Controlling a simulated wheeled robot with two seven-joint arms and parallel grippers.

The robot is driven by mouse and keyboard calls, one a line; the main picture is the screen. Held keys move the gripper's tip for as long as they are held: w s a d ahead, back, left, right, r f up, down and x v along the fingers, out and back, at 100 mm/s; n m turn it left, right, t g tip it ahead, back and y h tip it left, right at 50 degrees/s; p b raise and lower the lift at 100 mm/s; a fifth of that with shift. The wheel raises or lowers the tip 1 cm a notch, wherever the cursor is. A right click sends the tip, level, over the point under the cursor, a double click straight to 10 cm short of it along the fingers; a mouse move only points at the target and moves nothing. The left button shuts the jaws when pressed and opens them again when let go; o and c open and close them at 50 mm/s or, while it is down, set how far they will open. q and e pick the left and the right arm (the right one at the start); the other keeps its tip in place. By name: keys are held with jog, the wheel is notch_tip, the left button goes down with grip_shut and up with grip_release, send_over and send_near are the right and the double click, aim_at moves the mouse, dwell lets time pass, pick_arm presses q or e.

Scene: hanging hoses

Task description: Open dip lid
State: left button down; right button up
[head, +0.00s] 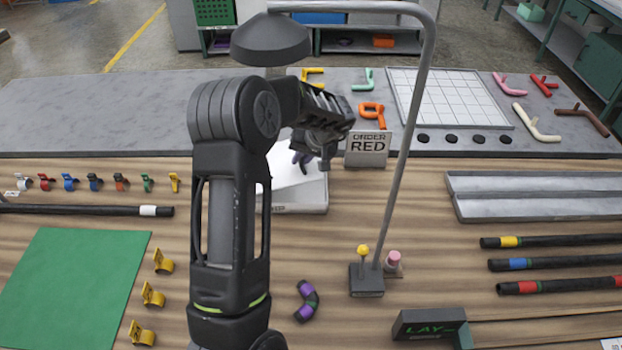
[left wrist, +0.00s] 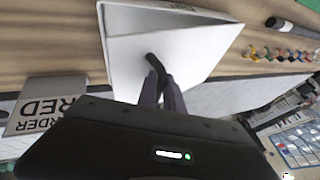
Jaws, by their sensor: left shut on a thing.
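My left gripper (head: 303,160) reaches down over the box. In the left wrist view, the gripper's fingers (left wrist: 161,92) are shut on a short black handle (left wrist: 154,62) on the white lid (left wrist: 190,55). My right gripper is not in view.
The "ORDER RED" sign (head: 367,148) stands right of the box. A grey stand (head: 366,280) with a tall curved pole rises at right of centre. Coloured clips (head: 94,182) line the left. A green mat (head: 70,285) lies front left; a metal tray (head: 540,208) lies right.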

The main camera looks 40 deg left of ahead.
pick_arm(q)
jog(key=shift+s+a+r+h, duration=0.3)
jog(key=shift+s+a+r, duration=0.15)
jog(key=shift+a+r, duration=0.25)
jog(key=shift+d, duration=0.15)
jog(key=shift+r, duration=0.15)
jog(key=shift+s+a+r+n+t+h, duration=0.15)
jog(key=shift+s+a+r+t+h, duration=0.3)
jog(key=shift+r, duration=0.3)
jog(key=shift+s+a+r+n+t+h, duration=0.15)
jog(key=shift+s+a+r+t+h, duration=0.1)
jog(key=shift+s+a+r, duration=0.35)
jog(key=shift+w+a+r, duration=0.1)
jog(key=shift+r, duration=0.5)
